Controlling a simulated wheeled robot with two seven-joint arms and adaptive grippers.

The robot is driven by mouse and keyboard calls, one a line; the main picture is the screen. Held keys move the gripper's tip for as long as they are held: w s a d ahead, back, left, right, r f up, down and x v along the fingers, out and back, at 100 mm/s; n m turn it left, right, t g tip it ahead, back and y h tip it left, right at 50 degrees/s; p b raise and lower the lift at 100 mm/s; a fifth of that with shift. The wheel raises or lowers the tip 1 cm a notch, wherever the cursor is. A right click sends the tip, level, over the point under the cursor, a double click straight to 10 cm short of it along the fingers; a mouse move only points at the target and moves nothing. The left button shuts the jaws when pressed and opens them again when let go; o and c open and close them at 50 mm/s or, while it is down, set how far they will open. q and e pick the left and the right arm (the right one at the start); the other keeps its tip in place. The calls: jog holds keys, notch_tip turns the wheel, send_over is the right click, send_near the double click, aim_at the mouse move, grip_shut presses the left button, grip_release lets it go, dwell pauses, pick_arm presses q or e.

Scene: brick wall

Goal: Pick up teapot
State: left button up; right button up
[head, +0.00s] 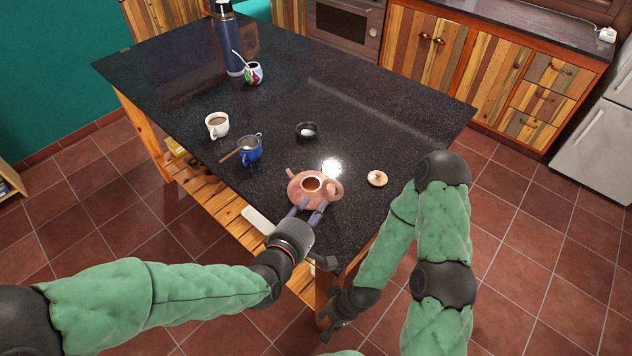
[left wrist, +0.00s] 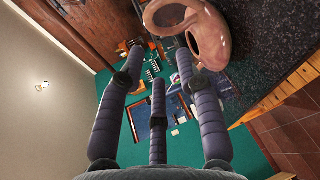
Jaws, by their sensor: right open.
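A brown clay teapot (head: 318,192) stands upright near the front edge of the dark counter, its top opening uncovered. A small round lid (head: 377,178) lies on the counter to its right. My left gripper (head: 308,207) is at the teapot's near side, fingers pointing at it. In the left wrist view the fingers (left wrist: 160,62) are spread with nothing between them; the teapot (left wrist: 208,38) is just beyond the fingertips, at the top right. I cannot tell whether a finger touches it. My right gripper (head: 333,322) hangs low beside the counter's front corner, away from the teapot.
A patterned cup (head: 253,74) and a blue bottle (head: 229,42) are farther back. The counter's right side is mostly clear.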

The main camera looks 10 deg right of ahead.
aim_at(333, 182)
pick_arm(q)
jog(key=shift+h, duration=0.3)
jog(key=shift+d+r+b+x, duration=0.1)
jog(key=shift+r+b+x, duration=0.15)
jog(key=shift+x, duration=1.55)
jog(key=shift+d+r+b+x, duration=0.15)
jog(key=shift+b+x, duration=0.25)
jog(key=shift+x, duration=1.4)
jog(key=shift+d+r+b+x, duration=0.1)
jog(key=shift+r+b+x, duration=0.15)
jog(key=shift+x, duration=1.55)
jog(key=shift+s, duration=0.1)
grip_shut()
